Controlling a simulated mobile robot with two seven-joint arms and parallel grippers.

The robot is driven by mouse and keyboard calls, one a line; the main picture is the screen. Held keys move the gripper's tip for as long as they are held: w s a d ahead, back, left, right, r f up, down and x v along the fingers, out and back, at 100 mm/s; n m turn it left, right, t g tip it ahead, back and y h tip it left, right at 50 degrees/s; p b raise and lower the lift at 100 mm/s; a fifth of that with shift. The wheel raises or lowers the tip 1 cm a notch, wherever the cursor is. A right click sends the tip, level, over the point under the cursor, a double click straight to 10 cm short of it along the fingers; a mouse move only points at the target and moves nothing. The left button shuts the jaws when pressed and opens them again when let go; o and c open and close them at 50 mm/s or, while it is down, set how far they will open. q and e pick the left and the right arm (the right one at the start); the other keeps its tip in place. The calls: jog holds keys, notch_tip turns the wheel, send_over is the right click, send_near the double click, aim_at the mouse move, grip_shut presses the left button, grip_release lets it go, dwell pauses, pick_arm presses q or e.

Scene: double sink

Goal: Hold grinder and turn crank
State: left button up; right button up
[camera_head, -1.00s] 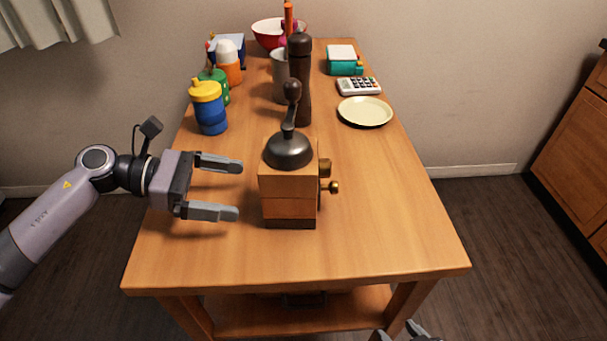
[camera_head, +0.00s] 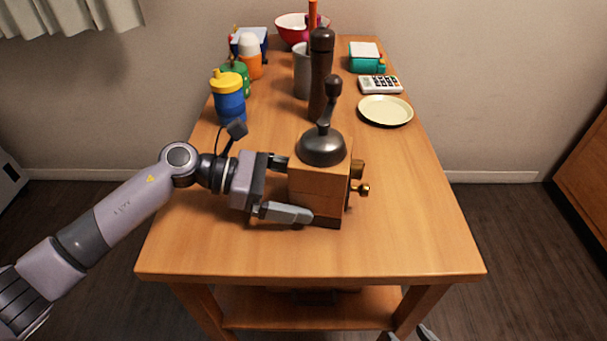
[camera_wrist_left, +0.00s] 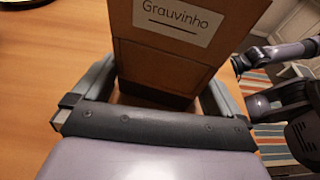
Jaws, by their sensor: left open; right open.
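The grinder (camera_head: 318,195) is a wooden box with a dark metal dome and stands upright on the table. Its crank (camera_head: 328,112) rises from the dome to a dark knob. My left gripper (camera_head: 300,188) is open, with one finger on the grinder's near side and the other largely hidden behind it. The left wrist view shows the grinder's labelled face (camera_wrist_left: 165,60) between the two fingers; I cannot tell whether they touch it. My right gripper (camera_head: 412,334) is open, barely showing at the bottom edge, below the table's front and away from the grinder.
A dark pepper mill (camera_head: 320,75) stands close behind the grinder. A blue cup (camera_head: 229,103) with a yellow lid stands behind my left wrist. A pale plate (camera_head: 385,110) and a calculator (camera_head: 380,84) lie at back right. The tabletop (camera_head: 415,215) is clear right of the grinder.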

pick_arm(q)
jog(key=shift+d+f, duration=0.3)
jog(key=shift+d, duration=0.05)
jog(key=c, duration=0.3)
jog(key=shift+r, duration=0.1)
jog(key=c, duration=0.4)
dwell(1.0)
